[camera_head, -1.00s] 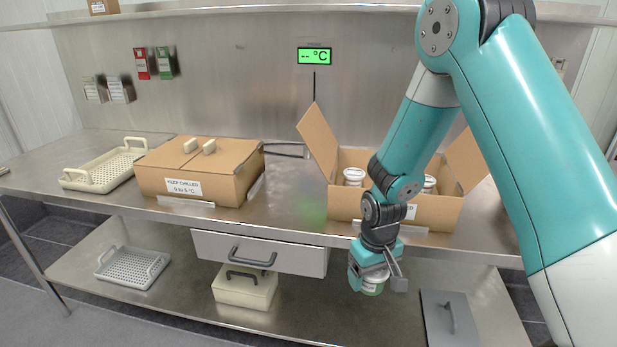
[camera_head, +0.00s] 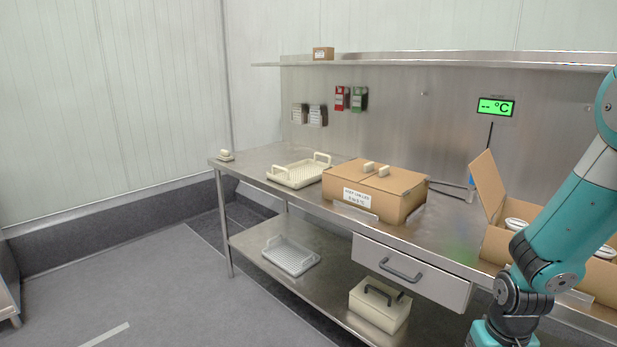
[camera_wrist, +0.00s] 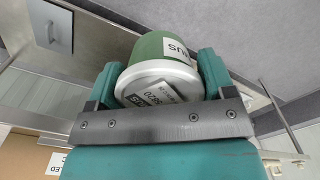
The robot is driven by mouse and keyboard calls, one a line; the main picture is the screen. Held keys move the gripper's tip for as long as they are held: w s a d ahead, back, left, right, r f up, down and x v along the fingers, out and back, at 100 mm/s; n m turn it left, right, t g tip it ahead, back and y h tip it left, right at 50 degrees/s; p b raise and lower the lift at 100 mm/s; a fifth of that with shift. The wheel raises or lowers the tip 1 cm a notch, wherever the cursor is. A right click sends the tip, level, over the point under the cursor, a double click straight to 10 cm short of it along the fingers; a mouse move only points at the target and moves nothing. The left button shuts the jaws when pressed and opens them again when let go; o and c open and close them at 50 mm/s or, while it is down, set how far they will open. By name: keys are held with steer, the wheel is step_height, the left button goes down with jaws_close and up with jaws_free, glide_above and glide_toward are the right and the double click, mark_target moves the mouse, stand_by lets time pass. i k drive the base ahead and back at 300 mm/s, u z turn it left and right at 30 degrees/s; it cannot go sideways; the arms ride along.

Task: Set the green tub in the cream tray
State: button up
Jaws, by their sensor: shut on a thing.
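The green tub (camera_wrist: 160,50) is between the fingers of my gripper (camera_wrist: 158,82) in the wrist view. It has a white lid end with a label, and a second label on its green side. My gripper is shut on it. In the head view the gripper and tub are out of frame at the bottom right; only the teal arm shows. The cream tray (camera_head: 282,177), with two raised handles and a perforated floor, sits on the left part of the steel bench. It looks empty.
A closed cardboard box (camera_head: 408,206) stands right of the cream tray, and an open box (camera_head: 492,246) with white-lidded tubs is further right. A grey tray (camera_head: 291,257) and a cream lidded box (camera_head: 380,307) are on the lower shelf. The floor at left is clear.

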mark_target(303, 175)
steer(key=u, duration=0.8)
steer(key=i, duration=1)
steer(key=u, duration=0.75)
steer(key=i, duration=1.5)
steer(key=z, duration=0.3)
